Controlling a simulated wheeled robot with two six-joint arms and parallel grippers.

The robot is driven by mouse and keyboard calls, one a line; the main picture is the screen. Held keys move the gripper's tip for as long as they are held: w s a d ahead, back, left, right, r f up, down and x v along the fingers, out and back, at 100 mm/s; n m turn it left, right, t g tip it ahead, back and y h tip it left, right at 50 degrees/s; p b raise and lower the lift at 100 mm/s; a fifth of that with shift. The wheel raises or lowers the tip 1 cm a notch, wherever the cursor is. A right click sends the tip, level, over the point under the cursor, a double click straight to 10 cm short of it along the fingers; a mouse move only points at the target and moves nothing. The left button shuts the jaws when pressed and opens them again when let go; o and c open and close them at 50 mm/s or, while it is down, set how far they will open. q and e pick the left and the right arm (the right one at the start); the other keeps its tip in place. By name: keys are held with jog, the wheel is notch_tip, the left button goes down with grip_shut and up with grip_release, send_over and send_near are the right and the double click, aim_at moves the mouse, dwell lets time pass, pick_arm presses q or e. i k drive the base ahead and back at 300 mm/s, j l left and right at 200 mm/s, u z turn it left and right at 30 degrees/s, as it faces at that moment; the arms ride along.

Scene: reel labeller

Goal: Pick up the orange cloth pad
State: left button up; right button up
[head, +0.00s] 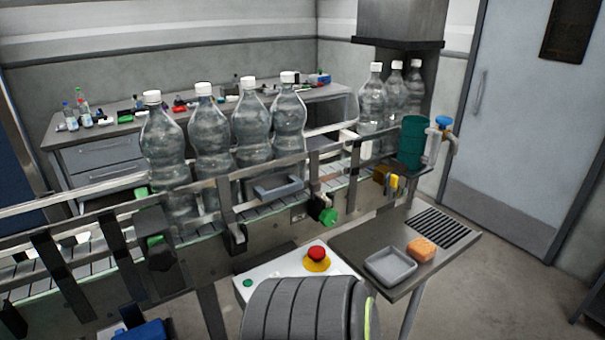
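The orange cloth pad (421,250) lies on a small grey side table (372,238) at the lower right in the head view. It looks like a small thick block with a lighter top. It sits just right of and behind a shallow grey tray (391,267), outside it, and in front of a black slotted grille (442,227). Nothing covers the pad. Neither of my grippers can be made out in this view.
A conveyor with rails carries several clear bottles (211,140) behind the table. A control panel with a red button (317,254) stands left of the table, partly hidden. A green cylinder (412,142) and a blue-topped tap (441,130) stand behind.

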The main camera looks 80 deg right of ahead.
aim_at(421, 248)
jog(key=z, duration=3.45)
